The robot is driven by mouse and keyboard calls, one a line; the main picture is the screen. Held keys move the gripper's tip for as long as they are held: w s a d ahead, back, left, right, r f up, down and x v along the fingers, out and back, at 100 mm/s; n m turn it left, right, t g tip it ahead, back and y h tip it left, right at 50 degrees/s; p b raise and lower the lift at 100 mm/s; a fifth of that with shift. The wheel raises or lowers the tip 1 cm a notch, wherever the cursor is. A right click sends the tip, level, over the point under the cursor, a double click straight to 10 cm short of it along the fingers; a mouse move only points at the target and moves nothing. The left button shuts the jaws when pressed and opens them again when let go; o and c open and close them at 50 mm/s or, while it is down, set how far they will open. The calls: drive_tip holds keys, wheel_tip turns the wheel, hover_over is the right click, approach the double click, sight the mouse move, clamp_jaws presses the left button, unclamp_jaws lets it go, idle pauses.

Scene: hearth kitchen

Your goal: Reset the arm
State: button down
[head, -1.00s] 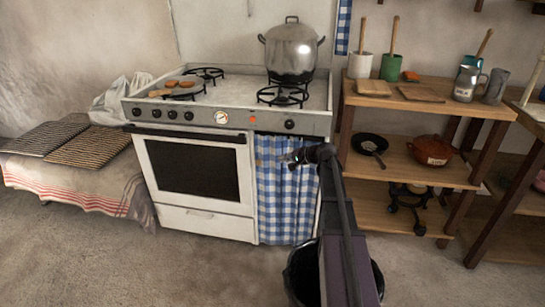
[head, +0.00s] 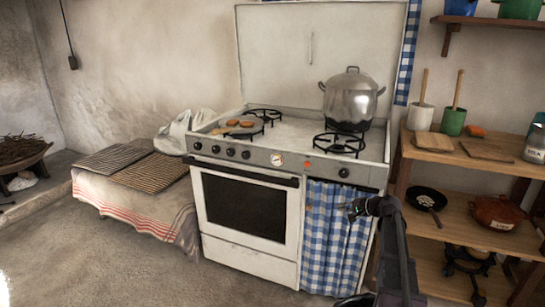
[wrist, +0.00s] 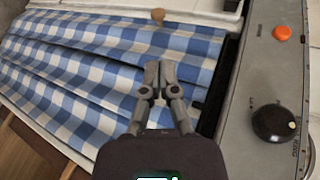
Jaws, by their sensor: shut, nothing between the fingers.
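My arm rises from the lower right of the head view, and my gripper (head: 353,210) is in front of the blue-and-white checked curtain (head: 325,235) on the right part of the stove (head: 250,205). In the wrist view my gripper (wrist: 158,80) is shut, its two fingertips together with nothing between them. The checked curtain (wrist: 100,55) lies beyond the fingers. The stove's front panel with a black knob (wrist: 272,122) and an orange button (wrist: 281,33) is to the right. I cannot tell how far the fingertips are from the curtain.
A large metal pot (head: 350,100) stands on the back right burner. A pan with round brown items (head: 238,127) is on the left burner. Wooden shelves (head: 470,215) stand to the right. A cloth-covered bench with racks (head: 150,175) is left. Floor shows at lower left.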

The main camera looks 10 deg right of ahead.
drive_tip(key=s+a+f+n+g+h, duration=0.1)
drive_tip(key=s+a+f+n+g, duration=0.25)
drive_tip(key=s+a, duration=0.4)
drive_tip(key=s+a+f+n+g+h, duration=0.2)
drive_tip(key=s+a+f+g, duration=0.15)
drive_tip(key=s+a, duration=0.4)
drive_tip(key=s+a+f+n+g+h, duration=0.1)
drive_tip(key=s+a+f+n+h, duration=0.15)
drive_tip(key=s, duration=0.35)
drive_tip(key=s+a+f+n+g+h, duration=0.1)
drive_tip(key=s+a+n+g+h, duration=0.2)
drive_tip(key=s, duration=0.4)
wheel_tip(320, 180, up, 34)
drive_tip(key=a+m+t+p, duration=0.1)
drive_tip(key=p, duration=3.3)
drive_tip(key=shift+w, duration=0.15)
